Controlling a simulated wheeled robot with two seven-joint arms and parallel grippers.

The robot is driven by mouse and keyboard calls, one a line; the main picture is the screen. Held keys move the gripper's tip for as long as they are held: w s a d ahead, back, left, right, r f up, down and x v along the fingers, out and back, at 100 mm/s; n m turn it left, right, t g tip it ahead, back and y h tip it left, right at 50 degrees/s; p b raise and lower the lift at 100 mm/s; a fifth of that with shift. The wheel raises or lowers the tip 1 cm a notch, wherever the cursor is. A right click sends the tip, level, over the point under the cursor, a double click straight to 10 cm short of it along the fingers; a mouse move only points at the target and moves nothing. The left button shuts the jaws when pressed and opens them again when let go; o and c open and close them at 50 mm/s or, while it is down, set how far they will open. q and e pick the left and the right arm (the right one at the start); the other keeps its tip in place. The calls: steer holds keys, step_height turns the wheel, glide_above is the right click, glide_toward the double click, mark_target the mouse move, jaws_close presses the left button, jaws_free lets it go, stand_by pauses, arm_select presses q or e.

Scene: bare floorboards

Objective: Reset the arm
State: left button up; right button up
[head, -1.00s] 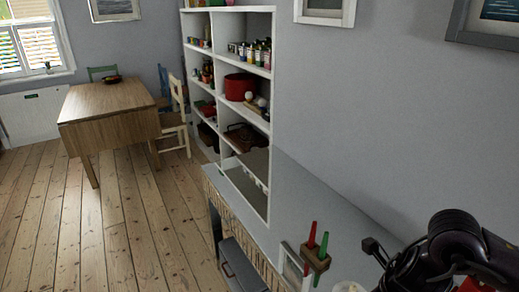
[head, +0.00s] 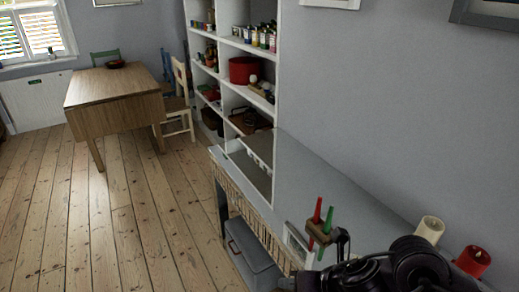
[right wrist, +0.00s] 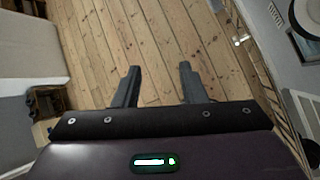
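My right gripper (right wrist: 160,88) shows in the right wrist view with its two dark fingers apart and nothing between them. It is over bare floorboards (right wrist: 145,35). In the head view a dark part of my right arm (head: 400,268) reaches in at the bottom right, in front of the grey counter top. Its fingers are not visible in the head view. My left gripper and left arm are in neither view.
A white shelf unit (head: 233,99) and a wooden table (head: 112,85) stand beyond. The floor (head: 110,210) at left is clear.

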steer(key=a+r+m+t+y, duration=0.1)
steer(key=a+r+m+t, duration=0.1)
steer(key=a+m, duration=0.35)
steer(key=s+d+f+m+g+h, duration=0.25)
steer(key=s+d+f+m, duration=0.2)
steer(key=d+m, duration=0.65)
steer(key=s+d+f+m+g+h, duration=0.2)
steer(key=s+d+f+m+h, duration=0.3)
steer(key=m, duration=1.3)
step_height(320, 180, down, 30)
steer(key=s+d+g+y, duration=0.1)
steer(key=s, duration=0.2)
steer(key=s+d+f, duration=0.1)
steer(key=s+f, duration=0.7)
steer(key=s, duration=0.1)
steer(key=s+d+f+g, duration=0.1)
steer(key=s+d+f, duration=0.1)
steer(key=s+f, duration=0.7)
steer(key=shift+s+d, duration=0.25)
steer(key=shift+s, duration=0.15)
